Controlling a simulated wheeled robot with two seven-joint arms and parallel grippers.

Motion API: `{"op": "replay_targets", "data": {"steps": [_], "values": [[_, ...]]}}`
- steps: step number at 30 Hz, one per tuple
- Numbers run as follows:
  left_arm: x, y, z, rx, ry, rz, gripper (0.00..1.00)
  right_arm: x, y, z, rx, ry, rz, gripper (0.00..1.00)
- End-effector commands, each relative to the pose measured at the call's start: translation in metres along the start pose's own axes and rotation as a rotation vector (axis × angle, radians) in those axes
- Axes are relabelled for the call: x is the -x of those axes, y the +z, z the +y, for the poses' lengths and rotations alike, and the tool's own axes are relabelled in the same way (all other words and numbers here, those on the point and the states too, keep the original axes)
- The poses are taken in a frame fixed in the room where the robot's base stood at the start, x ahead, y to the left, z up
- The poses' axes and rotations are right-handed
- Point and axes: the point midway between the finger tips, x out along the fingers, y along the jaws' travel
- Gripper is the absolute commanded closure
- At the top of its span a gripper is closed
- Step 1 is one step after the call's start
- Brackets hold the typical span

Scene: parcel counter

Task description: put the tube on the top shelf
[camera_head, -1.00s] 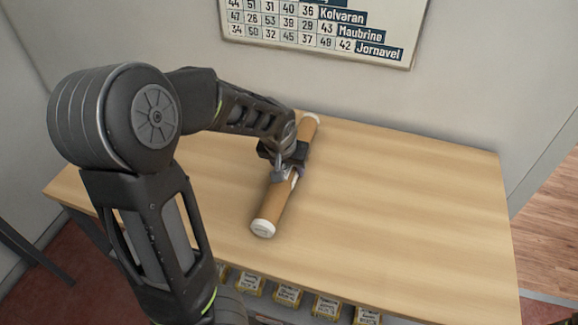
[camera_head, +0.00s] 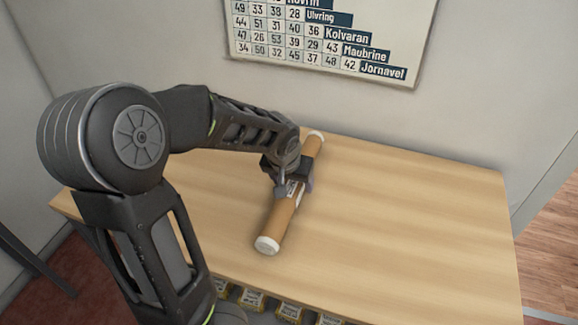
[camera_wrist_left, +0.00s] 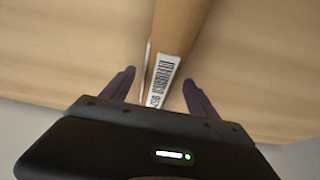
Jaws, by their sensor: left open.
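A brown cardboard tube (camera_head: 283,222) with white end caps lies on the wooden counter, slanting from the near end up to the far right. My left gripper (camera_head: 295,188) is over the middle of the tube. In the left wrist view, its two dark fingers (camera_wrist_left: 160,88) are open, one on each side of the tube (camera_wrist_left: 178,35), with visible gaps. A white barcode label (camera_wrist_left: 161,80) is on the tube between the fingers. My right gripper and the top shelf are not in view.
The wooden counter (camera_head: 420,220) is clear to the right of the tube. Several small yellow-labelled boxes (camera_head: 250,299) sit below its front edge. A number chart (camera_head: 325,45) hangs on the wall behind.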

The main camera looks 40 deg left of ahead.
Motion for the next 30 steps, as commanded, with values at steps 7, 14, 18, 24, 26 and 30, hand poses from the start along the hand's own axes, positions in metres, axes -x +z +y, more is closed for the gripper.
{"op": "replay_targets", "data": {"steps": [7,14,18,24,26,30], "values": [[0.052,-0.002,0.001,0.003,0.006,0.005,0.31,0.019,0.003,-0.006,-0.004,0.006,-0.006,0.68],[0.09,-0.001,0.0,0.002,0.002,0.004,0.31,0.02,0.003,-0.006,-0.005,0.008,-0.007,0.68],[0.1,0.0,0.0,0.001,-0.001,0.002,0.31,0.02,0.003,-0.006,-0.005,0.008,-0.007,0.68],[0.102,0.0,0.0,0.0,-0.001,0.001,0.31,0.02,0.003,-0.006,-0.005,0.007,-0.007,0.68],[0.102,0.0,0.0,0.0,-0.001,0.001,0.31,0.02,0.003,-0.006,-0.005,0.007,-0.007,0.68],[0.102,0.0,0.0,0.0,-0.001,0.001,0.31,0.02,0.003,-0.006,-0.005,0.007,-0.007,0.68]]}}
